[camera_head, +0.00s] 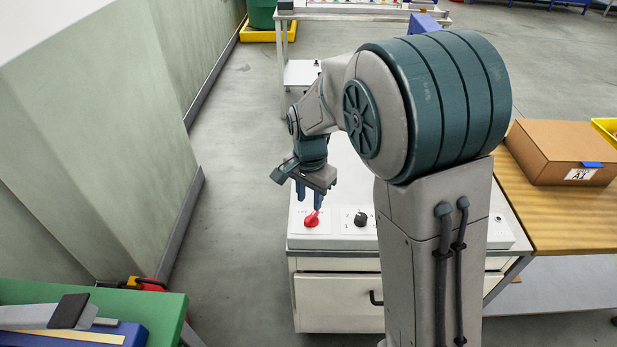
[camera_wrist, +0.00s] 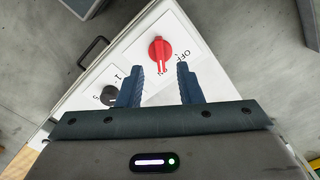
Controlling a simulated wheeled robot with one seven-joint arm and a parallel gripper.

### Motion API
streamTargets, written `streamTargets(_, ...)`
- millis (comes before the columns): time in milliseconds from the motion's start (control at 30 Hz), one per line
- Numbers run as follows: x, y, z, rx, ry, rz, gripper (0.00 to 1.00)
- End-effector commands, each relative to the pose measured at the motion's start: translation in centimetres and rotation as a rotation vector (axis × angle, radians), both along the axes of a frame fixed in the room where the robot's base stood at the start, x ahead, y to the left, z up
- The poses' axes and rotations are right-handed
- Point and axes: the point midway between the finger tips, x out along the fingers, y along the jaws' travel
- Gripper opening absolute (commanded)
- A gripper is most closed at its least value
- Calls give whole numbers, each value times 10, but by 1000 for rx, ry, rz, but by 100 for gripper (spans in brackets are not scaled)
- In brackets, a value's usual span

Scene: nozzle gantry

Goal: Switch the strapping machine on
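The strapping machine (camera_head: 340,260) is a low white cabinet with a sloping control panel on top. A red rotary switch (camera_head: 311,219) sits at the panel's left end; it also shows in the wrist view (camera_wrist: 160,50), with the word OFF printed beside it. Its ridge points roughly toward my gripper in the wrist view. A black knob (camera_head: 360,219) with number marks sits to its right; it also shows in the wrist view (camera_wrist: 109,94). My gripper (camera_head: 309,203) is open and empty just above the red switch, fingers pointing down (camera_wrist: 160,67). Contact with the switch cannot be told.
A wooden table (camera_head: 550,215) with a cardboard box (camera_head: 562,150) stands to the right. A green-topped table (camera_head: 165,305) is at the lower left. A pale wall (camera_head: 95,130) runs along the left. Floor (camera_head: 238,190) is free between wall and machine.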

Motion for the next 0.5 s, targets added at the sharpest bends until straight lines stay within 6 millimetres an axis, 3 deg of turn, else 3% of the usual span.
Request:
streamTargets(100,1,1,29,2,-5,1,33)
streamTargets(233,0,1,51,1,-3,2,33)
streamTargets(500,0,1,72,1,-1,1,33)
